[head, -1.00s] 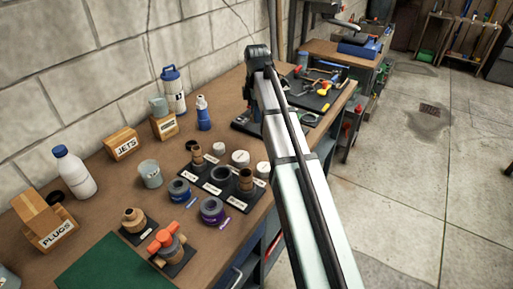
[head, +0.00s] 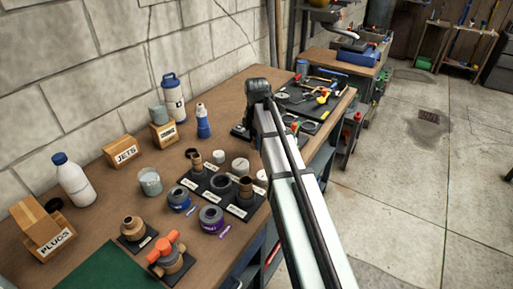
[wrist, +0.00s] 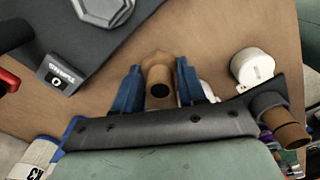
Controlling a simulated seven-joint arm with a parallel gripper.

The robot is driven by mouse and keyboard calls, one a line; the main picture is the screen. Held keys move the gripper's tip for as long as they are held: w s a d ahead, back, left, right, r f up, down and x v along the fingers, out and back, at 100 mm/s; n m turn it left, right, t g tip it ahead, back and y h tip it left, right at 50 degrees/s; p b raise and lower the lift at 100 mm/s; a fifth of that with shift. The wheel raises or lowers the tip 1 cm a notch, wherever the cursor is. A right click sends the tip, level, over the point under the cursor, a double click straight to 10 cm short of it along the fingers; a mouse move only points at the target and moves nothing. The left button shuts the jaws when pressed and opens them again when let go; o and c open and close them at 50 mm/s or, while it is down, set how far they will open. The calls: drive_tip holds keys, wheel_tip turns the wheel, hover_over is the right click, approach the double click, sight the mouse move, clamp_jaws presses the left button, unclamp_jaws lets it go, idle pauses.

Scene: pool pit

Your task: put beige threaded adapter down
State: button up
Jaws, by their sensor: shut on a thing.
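In the wrist view my gripper (wrist: 160,88) has its two blue fingers shut on the beige threaded adapter (wrist: 158,68). The adapter is a tan fitting with a dark round opening facing the camera. Brown wooden tabletop (wrist: 110,112) shows around and beyond it. I cannot tell whether the adapter touches the table or hangs just above it. In the head view my arm covers the held adapter, and the fingers cannot be made out.
In the wrist view a white cap (wrist: 253,67) and a brown fitting (wrist: 282,128) are to the right; a dark tray (wrist: 90,38) is at upper left. The head view shows a fittings mat (head: 238,207), a blue-and-white flask (head: 172,98), and tools (head: 322,98) farther back.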

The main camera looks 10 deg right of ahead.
drive_tip(key=shift+f, duration=1.85)
drive_tip(key=shift+f, duration=0.15)
drive_tip(key=o, duration=1)
drive_tip(key=shift+o, duration=0.2)
wheel_tip(320, 180, up, 12)
drive_tip(key=shift+r, duration=0.2)
